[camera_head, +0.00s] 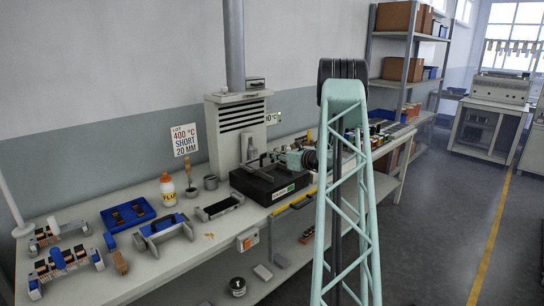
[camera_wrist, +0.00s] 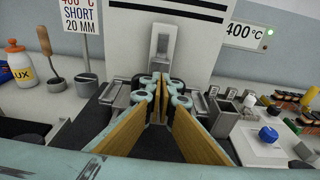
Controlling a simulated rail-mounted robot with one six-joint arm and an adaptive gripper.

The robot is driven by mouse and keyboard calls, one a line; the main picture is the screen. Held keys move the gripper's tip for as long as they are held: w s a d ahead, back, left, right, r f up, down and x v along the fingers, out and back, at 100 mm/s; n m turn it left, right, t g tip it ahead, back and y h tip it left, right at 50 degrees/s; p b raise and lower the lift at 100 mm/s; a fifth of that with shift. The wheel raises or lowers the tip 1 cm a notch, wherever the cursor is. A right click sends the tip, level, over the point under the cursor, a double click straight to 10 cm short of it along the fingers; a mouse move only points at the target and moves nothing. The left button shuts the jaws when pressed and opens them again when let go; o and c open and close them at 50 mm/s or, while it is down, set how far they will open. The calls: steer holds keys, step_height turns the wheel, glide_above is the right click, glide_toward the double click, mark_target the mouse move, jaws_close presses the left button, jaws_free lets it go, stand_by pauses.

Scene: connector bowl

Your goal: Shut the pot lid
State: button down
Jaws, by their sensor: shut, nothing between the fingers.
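The solder pot (camera_head: 252,187) is a black box with a green-and-white label, standing on the bench. A narrow grey upright piece at its back, which looks like the raised lid (camera_head: 249,149), also shows in the wrist view (camera_wrist: 163,42). My gripper (camera_head: 281,157) is above the pot, reaching in from the right. In the wrist view my gripper (camera_wrist: 160,86) has tan finger pads that come together at the tips, shut and empty. The upright piece stands just beyond the fingertips; I cannot tell whether they touch. The fingers hide most of the pot's top.
A flux bottle (camera_head: 168,190), a brush in a holder (camera_head: 191,190) and a black tray (camera_head: 219,207) stand left of the pot. A vented grey cabinet (camera_head: 238,118) rises behind. A sign (camera_wrist: 80,15) stands left; small parts crowd the right.

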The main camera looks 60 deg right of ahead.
steer(key=shift+s+a+r, duration=0.1)
steer(key=p+v, duration=0.1)
steer(key=v, duration=1.2)
steer(key=shift+s, duration=0.35)
steer(key=shift+a, duration=0.1)
